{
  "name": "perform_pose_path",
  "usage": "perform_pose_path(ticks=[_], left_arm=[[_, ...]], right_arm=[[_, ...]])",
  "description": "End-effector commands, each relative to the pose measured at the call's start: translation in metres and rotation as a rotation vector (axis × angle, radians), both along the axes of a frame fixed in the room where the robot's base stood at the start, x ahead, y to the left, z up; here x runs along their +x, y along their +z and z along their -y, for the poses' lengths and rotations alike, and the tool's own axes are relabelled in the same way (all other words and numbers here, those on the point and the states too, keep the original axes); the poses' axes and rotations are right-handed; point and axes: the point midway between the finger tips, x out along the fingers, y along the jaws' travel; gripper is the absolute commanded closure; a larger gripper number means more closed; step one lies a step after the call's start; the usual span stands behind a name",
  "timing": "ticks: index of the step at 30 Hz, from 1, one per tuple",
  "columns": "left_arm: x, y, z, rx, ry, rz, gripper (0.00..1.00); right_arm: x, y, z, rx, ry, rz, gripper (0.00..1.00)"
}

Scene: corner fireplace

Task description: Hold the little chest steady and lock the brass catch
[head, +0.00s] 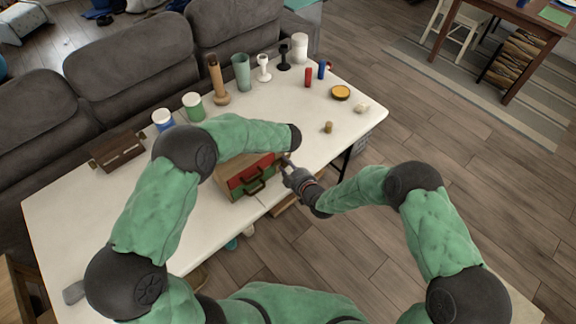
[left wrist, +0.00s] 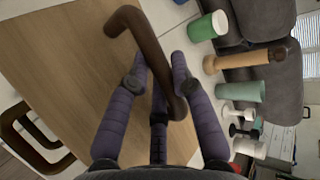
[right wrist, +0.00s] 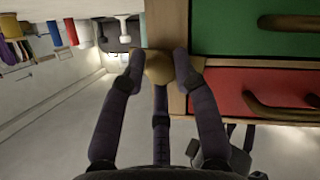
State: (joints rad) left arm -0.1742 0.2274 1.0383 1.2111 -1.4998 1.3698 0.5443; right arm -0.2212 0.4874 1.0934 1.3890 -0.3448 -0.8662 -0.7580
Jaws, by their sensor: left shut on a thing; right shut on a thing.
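The little chest (head: 235,162) stands on the white table. It has a wooden body, a red drawer (right wrist: 245,92) and a green drawer (right wrist: 235,30), each with a brown pull. In the left wrist view, my left gripper (left wrist: 157,70) is shut on the brown carrying handle (left wrist: 150,48) on the chest's wooden top (left wrist: 70,60). In the head view my left forearm hides that gripper. My right gripper (head: 287,166) is at the chest's right side. In the right wrist view its fingers are shut on the rounded brass catch (right wrist: 159,70) at the chest's edge.
A brown wooden box (head: 118,152) stands at the table's left. Cups, a wooden candlestick (head: 217,80) and white and black stands line the back. Red and blue cylinders, a yellow-topped tin (head: 340,92) and a small brass-coloured piece (head: 328,127) stand at right. The left front table is mostly clear.

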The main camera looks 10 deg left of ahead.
Motion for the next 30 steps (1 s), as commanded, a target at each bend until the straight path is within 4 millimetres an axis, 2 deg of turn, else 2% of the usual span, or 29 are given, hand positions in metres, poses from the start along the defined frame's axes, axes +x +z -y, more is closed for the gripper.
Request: perform_pose_path(ticks=[1, 12, 27, 28, 29, 30], left_arm=[[0.0001, -0.0010, 0.0005, -0.001, -0.002, 0.000, 1.00], [0.0000, -0.0008, -0.0001, 0.000, 0.000, 0.000, 1.00], [-0.0003, -0.0004, -0.0011, 0.002, 0.003, 0.000, 1.00], [-0.0004, -0.0004, -0.0012, 0.002, 0.003, 0.000, 1.00], [-0.0004, -0.0004, -0.0012, 0.002, 0.003, 0.000, 1.00], [-0.0003, -0.0003, -0.0012, 0.002, 0.003, 0.000, 1.00]], right_arm=[[-0.0058, -0.0083, -0.0006, -0.024, 0.004, 0.003, 1.00], [-0.0056, -0.0095, 0.0008, -0.112, 0.001, 0.097, 1.00], [-0.0054, -0.0104, 0.0024, -0.122, -0.003, 0.106, 1.00], [-0.0054, -0.0104, 0.0024, -0.122, -0.002, 0.106, 0.61], [-0.0054, -0.0104, 0.0023, -0.122, -0.002, 0.106, 0.53], [-0.0054, -0.0100, 0.0022, -0.121, -0.002, 0.106, 0.48]])
